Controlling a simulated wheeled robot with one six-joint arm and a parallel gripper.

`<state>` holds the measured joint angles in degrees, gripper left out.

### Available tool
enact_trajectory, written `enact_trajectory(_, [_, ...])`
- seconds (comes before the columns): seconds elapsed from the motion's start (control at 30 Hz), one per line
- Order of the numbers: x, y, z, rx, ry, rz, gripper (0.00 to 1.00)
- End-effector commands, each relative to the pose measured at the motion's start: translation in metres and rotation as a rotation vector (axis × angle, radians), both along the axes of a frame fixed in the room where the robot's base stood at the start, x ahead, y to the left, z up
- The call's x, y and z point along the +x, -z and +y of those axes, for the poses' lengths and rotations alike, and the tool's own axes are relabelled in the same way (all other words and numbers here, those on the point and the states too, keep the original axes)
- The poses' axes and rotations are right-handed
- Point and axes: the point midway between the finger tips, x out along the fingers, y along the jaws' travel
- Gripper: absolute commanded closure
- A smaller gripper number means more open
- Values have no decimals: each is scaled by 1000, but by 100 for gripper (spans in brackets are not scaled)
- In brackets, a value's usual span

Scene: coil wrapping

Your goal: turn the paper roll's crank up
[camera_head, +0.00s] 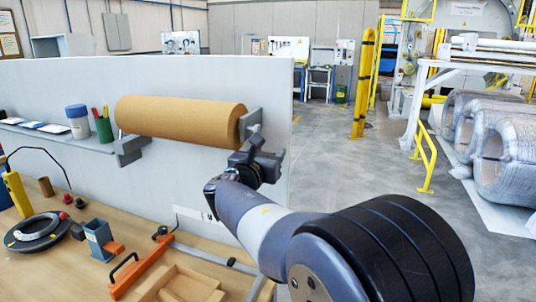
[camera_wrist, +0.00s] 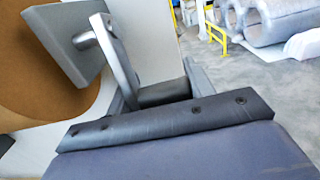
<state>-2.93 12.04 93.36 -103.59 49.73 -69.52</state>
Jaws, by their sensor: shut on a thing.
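The brown paper roll (camera_head: 180,120) lies level along the white partition, and its end also shows in the wrist view (camera_wrist: 40,85). The crank is at its right end. In the wrist view the crank's flat grey arm (camera_wrist: 116,60) runs from the shaft by the end bracket (camera_wrist: 62,38) down to a dark handle (camera_wrist: 163,93). My gripper (camera_wrist: 165,98) is shut on that handle. In the head view my gripper (camera_head: 257,160) is just below the roll's right end, so the crank points roughly downward. My wrist partly hides the crank there.
The partition (camera_head: 60,90) stands close behind my gripper. A shelf (camera_head: 60,135) with a green cup (camera_head: 104,130) and a jar (camera_head: 77,122) is left of the roll. The bench (camera_head: 75,275) below holds tools and a black ring (camera_head: 38,231). Open floor (camera_head: 340,170) lies to the right.

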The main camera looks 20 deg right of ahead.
Motion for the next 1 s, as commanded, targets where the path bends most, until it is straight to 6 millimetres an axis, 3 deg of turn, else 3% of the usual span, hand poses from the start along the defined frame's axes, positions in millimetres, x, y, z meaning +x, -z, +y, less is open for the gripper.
enact_trajectory(0.13, [-2,2,-3,1,11,4,91])
enact_trajectory(0.57, [0,9,-7,-41,14,-35,91])
enact_trajectory(1.0, [8,11,-10,-191,16,-185,91])
